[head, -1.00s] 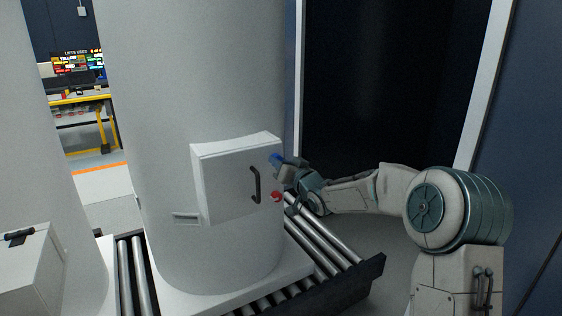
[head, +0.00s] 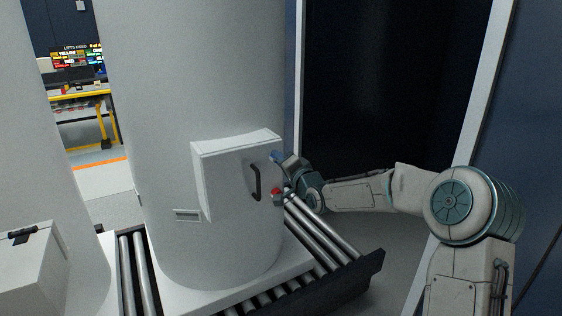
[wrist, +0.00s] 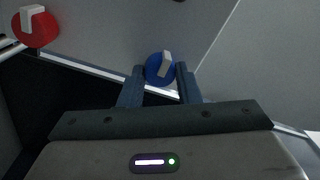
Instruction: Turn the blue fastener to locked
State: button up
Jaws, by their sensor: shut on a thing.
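The blue fastener (wrist: 154,71) is a round blue knob with a pale raised tab. It sits on the upper right edge of the white box door (head: 233,175) on the grey tank. My gripper (wrist: 160,80) has one finger on each side of it and is shut on it. In the head view the blue fastener (head: 275,156) is partly hidden by my gripper (head: 281,160). A red fastener (head: 276,192) sits below it, and it also shows in the wrist view (wrist: 36,28).
A dark handle (head: 255,182) stands out from the door near the fasteners. The tank (head: 190,80) stands on a roller conveyor (head: 330,238). Another white box (head: 25,265) is at the lower left. A dark doorway (head: 390,90) lies behind my arm.

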dwell(0.5)
jog(key=o, duration=1)
jog(key=shift+d, duration=0.1)
jog(key=b+v, duration=0.1)
jog(key=v, duration=1.2)
jog(key=shift+s+d+b, duration=0.25)
jog(key=shift+s+b, duration=0.05)
jog(key=shift+b, duration=0.05)
